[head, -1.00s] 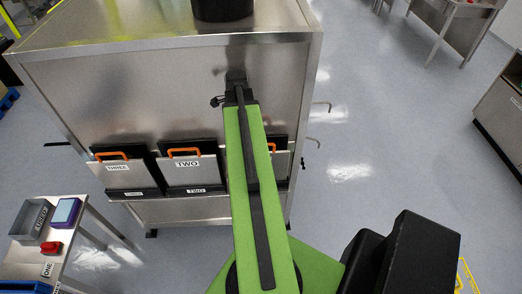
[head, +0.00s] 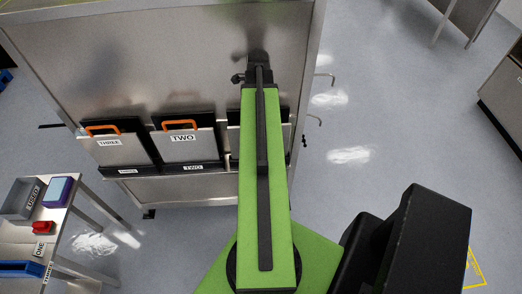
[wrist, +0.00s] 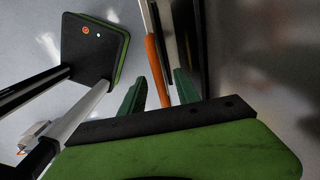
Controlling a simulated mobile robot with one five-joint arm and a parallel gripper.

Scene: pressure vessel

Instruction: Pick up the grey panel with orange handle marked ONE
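The grey panel marked ONE (head: 233,140) is mostly hidden behind my arm in the head view; only its side edges show, in the right slot of a rack on a metal cabinet. Its label is hidden. In the wrist view an orange handle (wrist: 156,65) stands upright beside a thin panel edge. My gripper (wrist: 159,80) is open, its two green fingers apart with the handle showing between them. I cannot tell whether they touch it.
Panels marked THREE (head: 118,148) and TWO (head: 187,148), also with orange handles, stand to the left in the same rack. A small metal table (head: 62,215) with a grey bin (head: 22,198) is at lower left. The floor right of the cabinet is clear.

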